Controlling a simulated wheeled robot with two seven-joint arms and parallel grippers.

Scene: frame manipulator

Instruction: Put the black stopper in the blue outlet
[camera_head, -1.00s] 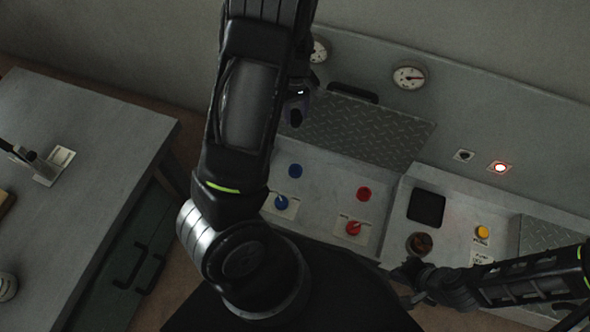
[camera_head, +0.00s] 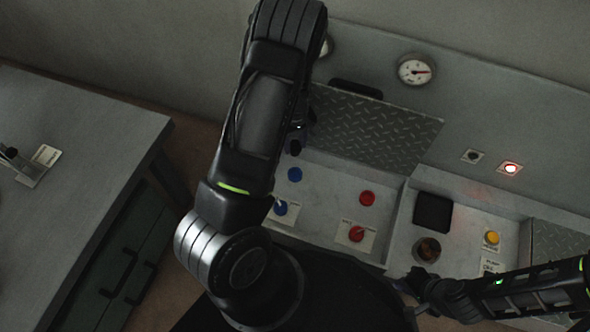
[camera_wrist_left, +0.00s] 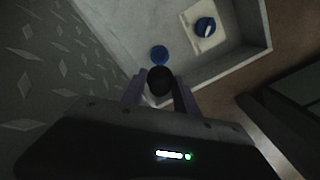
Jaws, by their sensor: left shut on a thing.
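My left gripper (camera_wrist_left: 160,92) is shut on the black stopper (camera_wrist_left: 160,80), whose round dark end shows between the fingers in the left wrist view. The blue outlet (camera_wrist_left: 159,55) is a round blue fitting in the panel just beyond the stopper in that view. In the head view the stopper (camera_head: 295,147) hangs a little above the blue outlet (camera_head: 295,174) in the picture, apart from it; the arm hides most of my left gripper (camera_head: 297,136). My right gripper (camera_head: 415,284) is low at the right by the panel's front edge, dark, its fingers unclear.
A blue knob (camera_head: 280,208) sits in front of the blue outlet. A red outlet (camera_head: 367,198) and red knob (camera_head: 356,234) lie to the right. A raised tread-plate lid (camera_head: 375,130) stands behind. A grey table (camera_head: 85,140) is at the left.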

